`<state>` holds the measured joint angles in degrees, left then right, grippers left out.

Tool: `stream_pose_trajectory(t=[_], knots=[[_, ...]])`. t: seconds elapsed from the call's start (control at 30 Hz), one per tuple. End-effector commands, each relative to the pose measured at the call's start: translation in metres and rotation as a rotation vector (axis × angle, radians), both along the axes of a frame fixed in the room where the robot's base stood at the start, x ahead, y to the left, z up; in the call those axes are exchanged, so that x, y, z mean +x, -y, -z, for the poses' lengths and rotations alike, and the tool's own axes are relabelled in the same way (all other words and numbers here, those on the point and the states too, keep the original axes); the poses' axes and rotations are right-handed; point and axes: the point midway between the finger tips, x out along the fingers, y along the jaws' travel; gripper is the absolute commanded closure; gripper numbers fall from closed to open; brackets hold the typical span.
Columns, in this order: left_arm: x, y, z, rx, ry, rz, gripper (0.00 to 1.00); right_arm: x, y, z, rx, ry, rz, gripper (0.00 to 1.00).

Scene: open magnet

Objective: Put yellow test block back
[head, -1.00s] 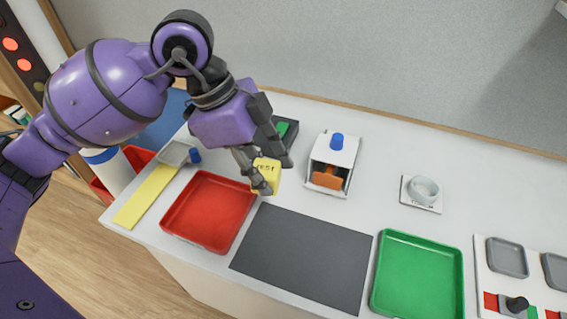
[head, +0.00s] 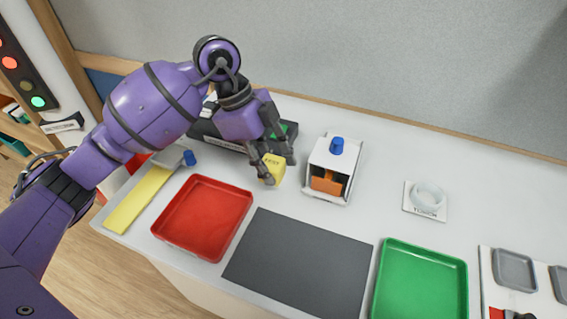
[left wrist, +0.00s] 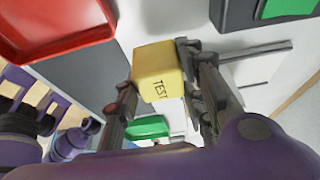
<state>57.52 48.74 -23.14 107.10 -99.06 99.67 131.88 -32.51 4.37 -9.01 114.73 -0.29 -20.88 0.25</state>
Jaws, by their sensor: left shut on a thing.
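The yellow test block (head: 272,172), marked TEST, is between the fingers of my left gripper (head: 275,160). It sits over the white table, left of the white box with the blue knob and beyond the grey mat. The left wrist view shows the block (left wrist: 157,72) large between both fingers, its lettering facing the camera. My left gripper (left wrist: 160,92) is shut on it there. I cannot tell whether the block touches the table. My right gripper is not in view.
A red tray (head: 204,212), a grey mat (head: 300,262) and a green tray (head: 420,285) line the front. A white box with a blue knob (head: 336,146) holds an orange piece. A dark device (head: 220,143) stands behind the gripper. A white ring (head: 428,196) lies on a pad at right.

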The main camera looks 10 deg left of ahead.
Motion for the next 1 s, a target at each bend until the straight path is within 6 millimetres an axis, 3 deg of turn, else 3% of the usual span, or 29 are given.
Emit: stream_pose_trajectory(t=[0.23,0.43,0.83,0.87,1.0], knots=[[0.012,0.001,0.014,-0.002,0.0,-0.001,0.92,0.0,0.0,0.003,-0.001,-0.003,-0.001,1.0],[0.012,0.0,0.043,-0.002,-0.002,-0.001,0.92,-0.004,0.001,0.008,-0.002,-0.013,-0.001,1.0],[0.013,0.0,0.048,-0.001,0.001,0.0,0.92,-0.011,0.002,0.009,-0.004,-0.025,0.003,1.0],[0.013,0.0,0.048,0.0,0.001,0.0,0.59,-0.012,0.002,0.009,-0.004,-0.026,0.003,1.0],[0.013,0.0,0.048,-0.001,0.001,0.0,0.44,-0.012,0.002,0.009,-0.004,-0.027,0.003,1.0]])
